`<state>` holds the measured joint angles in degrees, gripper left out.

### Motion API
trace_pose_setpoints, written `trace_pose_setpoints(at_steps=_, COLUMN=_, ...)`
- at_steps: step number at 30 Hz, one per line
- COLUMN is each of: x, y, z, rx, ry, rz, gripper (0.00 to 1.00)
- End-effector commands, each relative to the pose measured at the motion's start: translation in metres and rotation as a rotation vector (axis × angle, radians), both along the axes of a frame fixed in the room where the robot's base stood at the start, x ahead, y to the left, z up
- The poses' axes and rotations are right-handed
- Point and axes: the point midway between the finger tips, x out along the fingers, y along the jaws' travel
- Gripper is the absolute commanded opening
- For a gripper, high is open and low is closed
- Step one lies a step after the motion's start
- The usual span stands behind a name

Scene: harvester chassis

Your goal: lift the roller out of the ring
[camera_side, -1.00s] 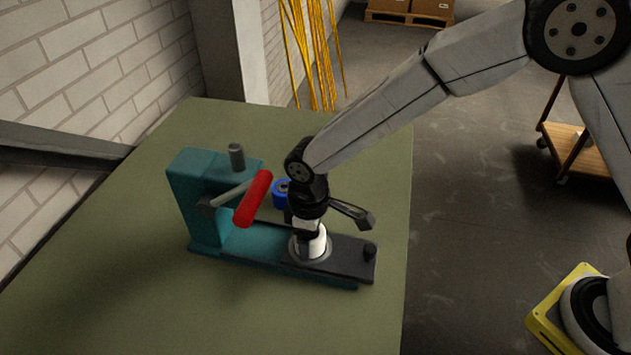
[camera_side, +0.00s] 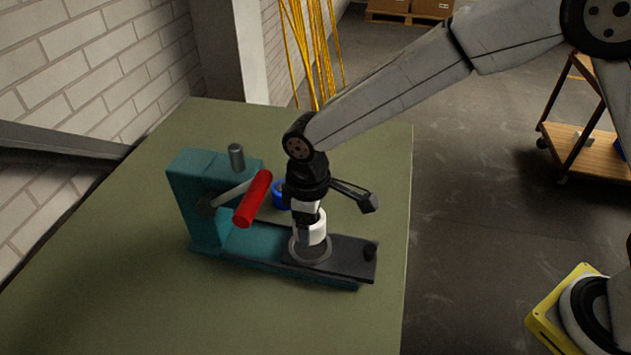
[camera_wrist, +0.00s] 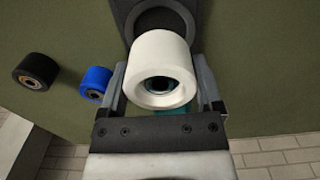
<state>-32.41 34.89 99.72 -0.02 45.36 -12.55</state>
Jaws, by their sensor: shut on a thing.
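The white roller (camera_side: 316,233) is upright between the fingers of my gripper (camera_side: 309,214), just above the grey ring (camera_side: 296,252) on the dark plate. The dark ring opening shows under the roller, though its lower edge overlaps the ring's rim in the side view. In the wrist view, my gripper (camera_wrist: 160,82) has a finger on each side of the white roller (camera_wrist: 152,50), shut on it. The dark ring (camera_wrist: 178,18) shows behind the roller at the top, partly hidden by it.
The teal press (camera_side: 203,212) stands left of my gripper, with its red handle (camera_side: 253,200) close by. A blue roller (camera_side: 279,194) stands behind; it also shows in the wrist view (camera_wrist: 95,83), beside a black roller (camera_wrist: 36,70). The green tabletop (camera_side: 120,290) is clear in front.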

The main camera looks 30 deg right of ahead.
Motion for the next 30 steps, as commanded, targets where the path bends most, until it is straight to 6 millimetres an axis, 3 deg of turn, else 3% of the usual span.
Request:
trace_pose_setpoints(at_steps=18, x=0.000, y=0.000, z=0.026, rx=0.001, ry=-0.001, rz=0.000, gripper=0.23)
trace_pose_setpoints(at_steps=30, x=0.000, y=0.000, z=0.027, rx=0.001, ry=-0.001, rz=-0.001, gripper=0.23)
